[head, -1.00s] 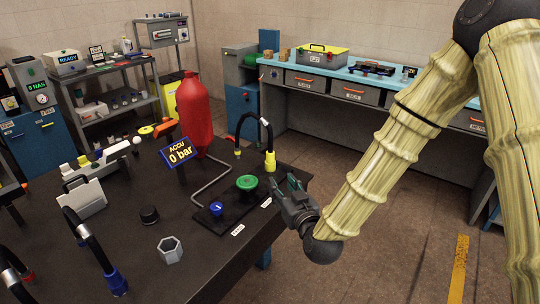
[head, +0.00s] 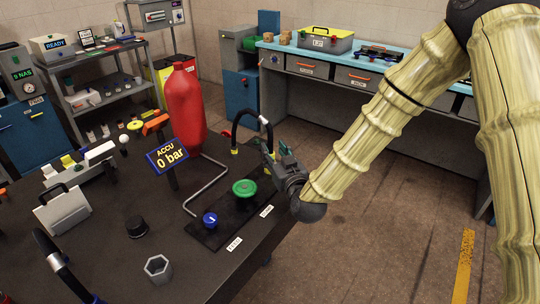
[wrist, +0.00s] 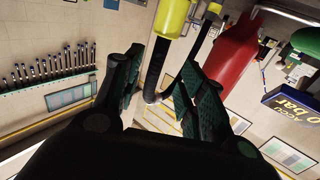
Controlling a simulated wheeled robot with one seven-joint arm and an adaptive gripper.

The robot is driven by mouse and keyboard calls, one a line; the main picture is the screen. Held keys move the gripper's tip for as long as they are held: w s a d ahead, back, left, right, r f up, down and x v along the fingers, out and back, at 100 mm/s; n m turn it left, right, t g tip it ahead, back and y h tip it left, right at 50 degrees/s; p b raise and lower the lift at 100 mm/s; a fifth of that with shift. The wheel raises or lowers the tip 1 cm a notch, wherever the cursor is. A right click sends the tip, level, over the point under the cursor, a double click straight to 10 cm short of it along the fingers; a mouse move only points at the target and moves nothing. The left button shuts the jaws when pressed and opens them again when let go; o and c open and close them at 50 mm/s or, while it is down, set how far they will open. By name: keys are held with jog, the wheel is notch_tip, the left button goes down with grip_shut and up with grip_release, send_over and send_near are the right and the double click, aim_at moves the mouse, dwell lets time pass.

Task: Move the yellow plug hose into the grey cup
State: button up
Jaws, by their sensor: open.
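The yellow plug hose (head: 248,118) is a black arch with yellow ends, standing at the table's far right edge. Its left yellow end (head: 234,151) shows in the head view; my gripper hides the right end. My gripper (head: 277,157) is open at the hose's right leg. In the wrist view a yellow plug (wrist: 171,18) is at the top, and the black hose runs down between the spread fingers (wrist: 160,88). I cannot tell whether they touch it. A grey hexagonal cup (head: 157,279) stands open-topped on the table's front part, well away from my gripper.
A black plate with a green knob (head: 244,188) and a blue knob (head: 210,219) lies below my gripper. A red accumulator (head: 188,108), a bent grey pipe (head: 208,188) and a "0 bar" sign (head: 167,156) stand to the left. A black round cap (head: 136,226) is near the cup.

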aim_at(271, 145)
jog(key=shift+w+a+r+p, duration=0.1)
jog(key=shift+w+r+p, duration=0.1)
jog(key=shift+w+p, duration=0.25)
jog(key=shift+f+p+x, duration=0.15)
jog(key=shift+p+x, duration=0.1)
jog(key=shift+x, duration=0.8)
jog(key=shift+f+p+x, duration=0.1)
jog(key=shift+p+x, duration=0.1)
jog(key=shift+x, duration=0.8)
grip_shut()
